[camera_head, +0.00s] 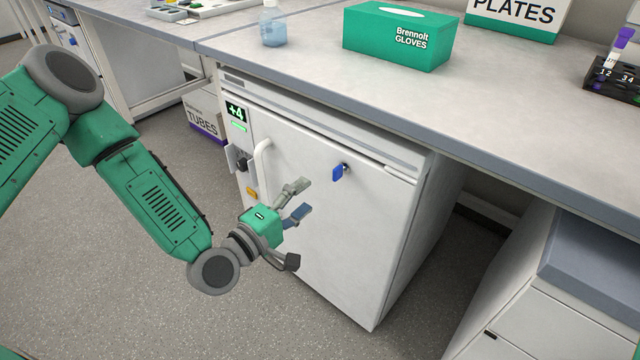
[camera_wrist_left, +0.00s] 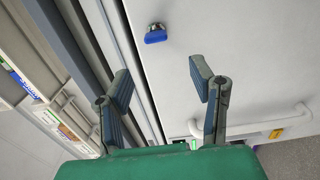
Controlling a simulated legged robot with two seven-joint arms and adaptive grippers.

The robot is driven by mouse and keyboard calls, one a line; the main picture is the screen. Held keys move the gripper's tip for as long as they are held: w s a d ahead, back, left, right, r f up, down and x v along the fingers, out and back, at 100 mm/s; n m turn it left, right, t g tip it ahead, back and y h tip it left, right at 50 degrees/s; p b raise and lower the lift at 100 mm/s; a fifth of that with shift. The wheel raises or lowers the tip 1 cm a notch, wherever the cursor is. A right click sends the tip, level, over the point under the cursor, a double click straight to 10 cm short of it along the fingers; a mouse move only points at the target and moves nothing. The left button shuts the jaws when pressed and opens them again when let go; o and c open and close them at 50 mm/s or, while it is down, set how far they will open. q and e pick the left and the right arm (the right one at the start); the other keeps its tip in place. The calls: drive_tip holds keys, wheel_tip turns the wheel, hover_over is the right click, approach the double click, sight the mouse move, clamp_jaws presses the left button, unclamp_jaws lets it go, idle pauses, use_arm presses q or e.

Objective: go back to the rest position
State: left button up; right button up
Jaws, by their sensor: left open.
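My left gripper (camera_head: 300,199) is open and empty in front of the white fridge door (camera_head: 330,245) under the bench. Its two fingers also show apart in the left wrist view (camera_wrist_left: 160,82), with nothing between them. A blue key (camera_head: 338,173) sits in the lock on the door, above and right of the fingers. The key also shows in the left wrist view (camera_wrist_left: 155,36), beyond the fingertips. The white door handle (camera_head: 260,165) is left of the fingers, apart from them. The door looks shut. My right gripper is in neither view.
The bench top (camera_head: 300,68) overhangs the fridge. On it stand a green glove box (camera_head: 398,38), a bottle (camera_head: 273,25) and a dark tube rack (camera_head: 615,80). Drawers (camera_head: 545,315) stand at the lower right. The floor (camera_head: 110,290) at left is clear.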

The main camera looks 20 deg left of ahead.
use_arm(q)
drive_tip(key=shift+v, duration=0.95)
